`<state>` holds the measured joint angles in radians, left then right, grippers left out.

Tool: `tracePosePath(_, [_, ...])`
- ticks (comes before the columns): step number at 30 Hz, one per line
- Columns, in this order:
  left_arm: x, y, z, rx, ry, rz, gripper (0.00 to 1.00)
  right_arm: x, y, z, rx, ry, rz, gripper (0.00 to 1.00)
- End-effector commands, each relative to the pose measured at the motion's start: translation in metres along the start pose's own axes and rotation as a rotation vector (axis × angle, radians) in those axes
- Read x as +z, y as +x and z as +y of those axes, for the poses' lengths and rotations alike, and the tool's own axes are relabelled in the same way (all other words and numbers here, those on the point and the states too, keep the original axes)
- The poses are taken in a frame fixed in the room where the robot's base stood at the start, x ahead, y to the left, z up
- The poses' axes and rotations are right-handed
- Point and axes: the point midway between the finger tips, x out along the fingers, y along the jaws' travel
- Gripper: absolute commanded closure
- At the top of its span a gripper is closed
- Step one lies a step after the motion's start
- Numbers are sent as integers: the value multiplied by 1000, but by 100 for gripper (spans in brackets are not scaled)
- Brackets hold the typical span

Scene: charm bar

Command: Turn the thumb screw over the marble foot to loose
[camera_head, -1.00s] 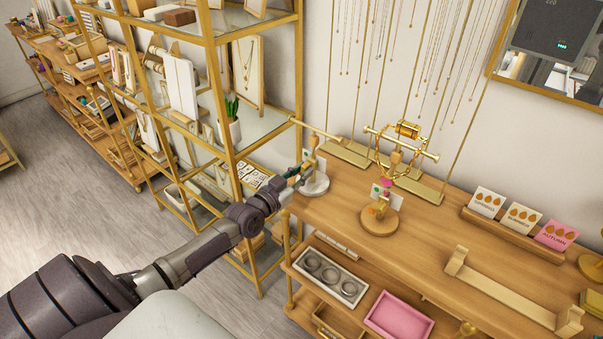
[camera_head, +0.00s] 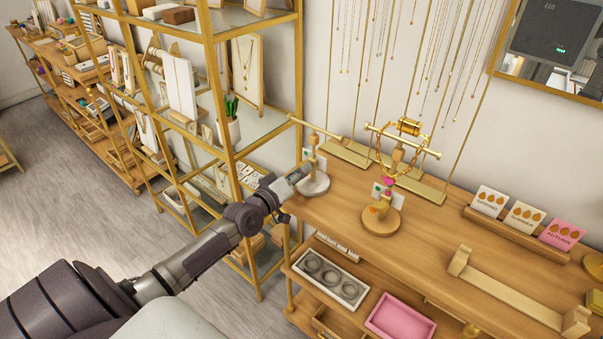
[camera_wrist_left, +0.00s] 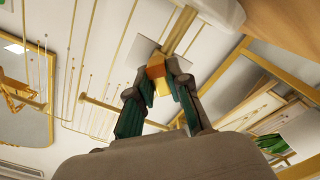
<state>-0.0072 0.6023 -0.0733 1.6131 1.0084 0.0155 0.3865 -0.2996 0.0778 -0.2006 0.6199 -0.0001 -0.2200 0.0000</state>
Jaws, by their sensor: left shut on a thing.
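A T-bar stand with a white marble foot (camera_head: 316,187) stands at the left end of the wooden counter. Its gold post rises to a crossbar (camera_head: 316,127). In the left wrist view the post (camera_wrist_left: 181,30) runs up to the marble foot (camera_wrist_left: 222,10) at the top edge. My left gripper (camera_head: 305,169) is low on this stand, just above the foot. The screw is hidden in the head view. My right gripper is not in view.
A second stand with a wooden foot (camera_head: 381,221) and gold chains stands close to the right. A brass-framed glass shelf (camera_head: 228,150) is close behind my left arm. Earring cards (camera_head: 523,216) and a wooden rack (camera_head: 510,291) are farther right.

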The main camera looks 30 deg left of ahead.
Motion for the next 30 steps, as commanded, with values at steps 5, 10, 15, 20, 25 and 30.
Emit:
tracePosePath(5, [2,0,-1,-1,-169,-2,100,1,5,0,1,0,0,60])
tracePosePath(10, [2,0,-1,-1,-331,-1,100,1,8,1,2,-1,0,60])
tracePosePath(15, [2,0,-1,-2,-480,-1,100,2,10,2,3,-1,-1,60])
tracePosePath(20, [2,0,-1,-2,-601,-1,100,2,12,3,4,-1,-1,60])
tracePosePath(25, [1,0,0,-2,-696,-1,100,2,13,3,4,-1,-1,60])
tracePosePath(30, [1,0,0,-2,-757,-2,100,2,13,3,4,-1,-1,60])
